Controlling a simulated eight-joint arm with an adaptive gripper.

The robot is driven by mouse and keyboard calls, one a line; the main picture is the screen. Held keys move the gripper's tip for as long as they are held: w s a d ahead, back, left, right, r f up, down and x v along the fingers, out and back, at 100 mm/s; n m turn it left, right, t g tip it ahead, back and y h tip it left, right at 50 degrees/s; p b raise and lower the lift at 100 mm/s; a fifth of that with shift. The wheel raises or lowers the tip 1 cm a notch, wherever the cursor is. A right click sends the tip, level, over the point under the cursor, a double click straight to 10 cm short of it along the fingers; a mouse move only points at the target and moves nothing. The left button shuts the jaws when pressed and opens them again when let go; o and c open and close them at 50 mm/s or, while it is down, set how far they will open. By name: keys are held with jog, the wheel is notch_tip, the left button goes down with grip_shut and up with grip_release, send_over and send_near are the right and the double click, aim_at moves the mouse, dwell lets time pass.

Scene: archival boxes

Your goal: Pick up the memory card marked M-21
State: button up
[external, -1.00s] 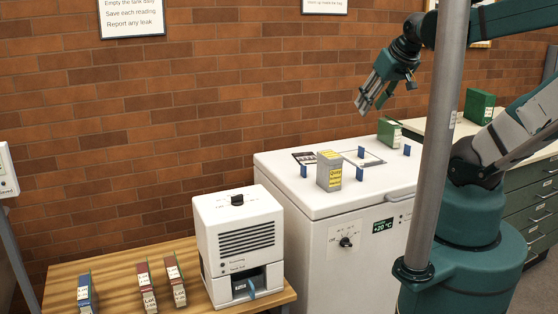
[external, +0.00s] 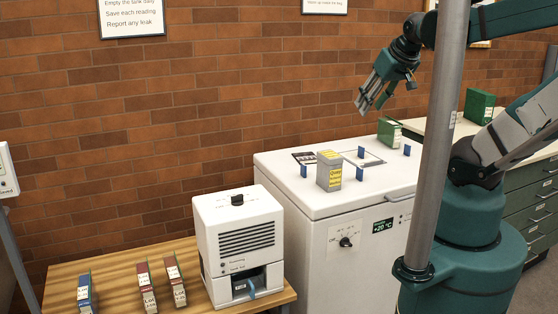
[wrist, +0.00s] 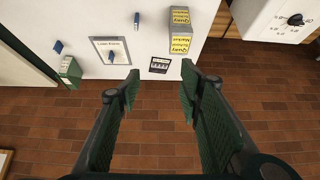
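Several small blue upright pieces, which look like the memory cards, stand on the white chest's lid: one at left (external: 304,171), one at front (external: 359,174), one on a framed sheet (external: 361,152) and one at right (external: 407,150). No M-21 marking is legible on any. The wrist view shows three blue pieces: one on the sheet (wrist: 111,57), one at the top (wrist: 137,19) and one at left (wrist: 58,47). My gripper (external: 368,104) is in the air above the lid's back side, apart from the cards. Its fingers (wrist: 160,88) are spread with nothing between them.
A grey box with yellow labels (external: 329,172) stands among the cards. A green box (external: 389,133) is at the lid's back. A dark printed card (wrist: 160,65) lies flat. A white machine (external: 239,240) and several binders stand on the wooden table (external: 115,275). A grey pole (external: 440,150) stands in front.

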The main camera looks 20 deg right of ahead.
jog(key=shift+o, duration=0.5)
jog(key=shift+w, duration=0.1)
jog(key=m+g, duration=0.7)
jog(key=m, duration=1.1)
send_over(360, 168)
notch_tip(360, 168, down, 22)
jog(key=shift+w+a, duration=0.1)
jog(key=shift+f+m, duration=0.5)
jog(key=shift+f, duration=0.05)
jog(key=shift+f+b, duration=0.3)
jog(key=shift+f, duration=0.95)
jog(key=shift+f, duration=0.15)
jog(key=shift+w+d+f+b, duration=0.1)
jog(key=shift+d+f+b, duration=0.05)
jog(key=shift+f, duration=1.1)
jog(key=shift+d+f+b, duration=0.1)
jog(key=shift+f+b, duration=0.05)
jog(key=shift+f, duration=1.05)
